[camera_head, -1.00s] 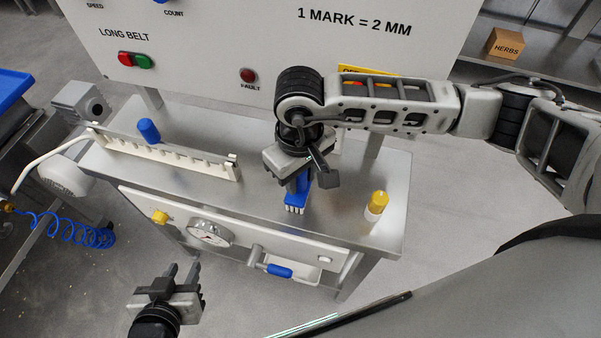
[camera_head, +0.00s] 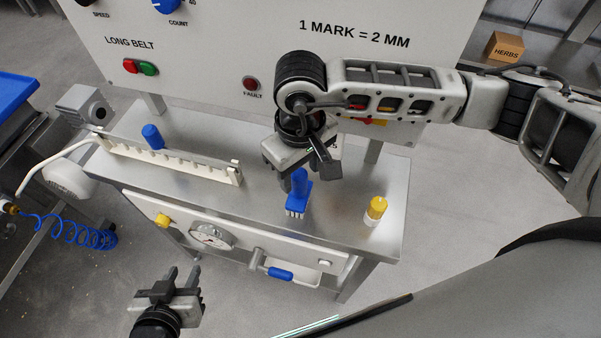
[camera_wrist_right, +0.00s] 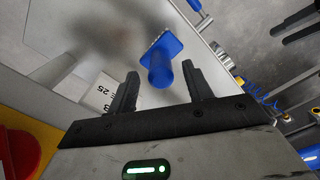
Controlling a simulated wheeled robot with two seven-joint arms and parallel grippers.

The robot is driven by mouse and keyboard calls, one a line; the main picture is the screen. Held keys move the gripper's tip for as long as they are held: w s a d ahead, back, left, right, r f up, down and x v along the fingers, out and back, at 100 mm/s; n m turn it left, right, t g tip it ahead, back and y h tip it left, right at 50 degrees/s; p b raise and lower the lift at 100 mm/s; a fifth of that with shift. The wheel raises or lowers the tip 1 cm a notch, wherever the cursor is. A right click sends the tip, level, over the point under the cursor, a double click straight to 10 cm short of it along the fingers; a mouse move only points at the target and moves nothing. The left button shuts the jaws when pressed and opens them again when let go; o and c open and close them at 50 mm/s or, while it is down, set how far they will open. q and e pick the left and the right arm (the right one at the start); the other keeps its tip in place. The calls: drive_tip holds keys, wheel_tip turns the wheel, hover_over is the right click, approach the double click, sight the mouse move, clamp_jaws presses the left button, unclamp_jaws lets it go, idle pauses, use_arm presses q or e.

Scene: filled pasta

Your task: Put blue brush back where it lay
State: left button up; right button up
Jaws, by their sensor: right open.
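The blue brush (camera_head: 298,196) rests on the steel table top (camera_head: 240,208), bristles toward the front edge and handle up. My right gripper (camera_head: 296,176) is just above and behind the brush, its fingers apart. In the right wrist view the brush (camera_wrist_right: 161,62) lies beyond the fingertips of the right gripper (camera_wrist_right: 160,82), roughly between them and not clasped. My left gripper (camera_head: 183,275) is low in front of the table, fingers apart and empty.
A white toothed rail (camera_head: 170,159) with a blue knob (camera_head: 152,136) stands on the table's left. A yellow-capped bottle (camera_head: 375,210) stands at the right. A panel (camera_head: 230,50) rises behind. The table's front has a gauge (camera_head: 212,236) and a blue handle (camera_head: 280,273).

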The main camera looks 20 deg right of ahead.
wheel_tip(320, 180, up, 8)
drive_tip(key=shift+r, duration=0.1)
idle(0.6)
